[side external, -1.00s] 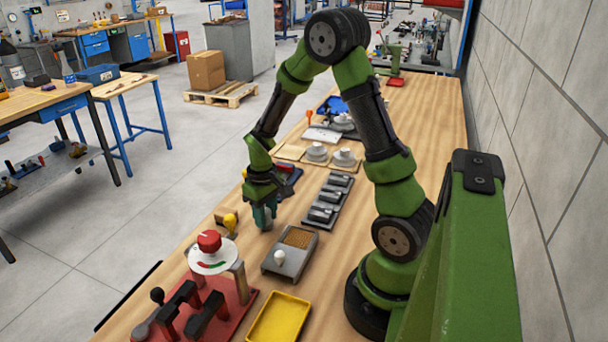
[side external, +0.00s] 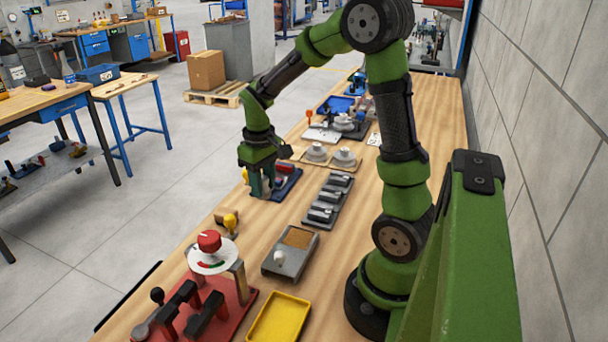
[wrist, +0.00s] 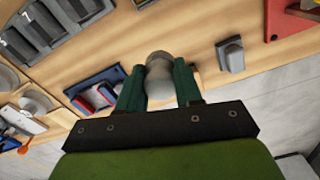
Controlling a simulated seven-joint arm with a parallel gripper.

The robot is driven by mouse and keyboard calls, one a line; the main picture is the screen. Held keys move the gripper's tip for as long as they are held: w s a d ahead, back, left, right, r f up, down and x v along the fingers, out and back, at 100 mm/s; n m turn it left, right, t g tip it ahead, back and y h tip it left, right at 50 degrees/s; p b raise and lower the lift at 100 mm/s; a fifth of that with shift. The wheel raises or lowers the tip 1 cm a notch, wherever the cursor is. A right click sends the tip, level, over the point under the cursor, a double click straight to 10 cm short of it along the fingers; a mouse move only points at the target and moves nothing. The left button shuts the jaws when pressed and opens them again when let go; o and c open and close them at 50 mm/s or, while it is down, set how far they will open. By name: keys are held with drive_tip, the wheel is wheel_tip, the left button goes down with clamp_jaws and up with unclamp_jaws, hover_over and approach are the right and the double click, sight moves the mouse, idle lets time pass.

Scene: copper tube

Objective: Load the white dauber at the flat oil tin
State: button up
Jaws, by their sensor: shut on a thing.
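My gripper (side external: 262,188) is shut on a pale piece with a rounded grey end, seemingly the white dauber (wrist: 160,84); it also shows between the fingers in the wrist view (wrist: 158,98). The fingers and shade hide part of it. It is above the bench, close to the blue tray. Two round, low grey pieces, the left one (side external: 317,151) and the right one (side external: 344,158), stand on pale mats behind the gripper. I cannot tell whether either is the flat oil tin. They show partly at the left of the wrist view (wrist: 38,101).
A blue tray (side external: 291,190) with red and blue pieces lies beside my gripper. A grey rack (side external: 332,205) is to its right.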

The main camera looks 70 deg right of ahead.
drive_tip(key=shift+r, duration=0.25)
drive_tip(key=shift+c, duration=0.4)
drive_tip(key=s+a+f, duration=0.2)
drive_tip(key=s+a, duration=0.1)
drive_tip(key=s, duration=0.7)
drive_tip(key=shift+f, duration=2.85)
drive_tip(key=shift+f, duration=0.5)
drive_tip(key=shift+w+r, duration=0.1)
wheel_tip(320, 180, up, 7)
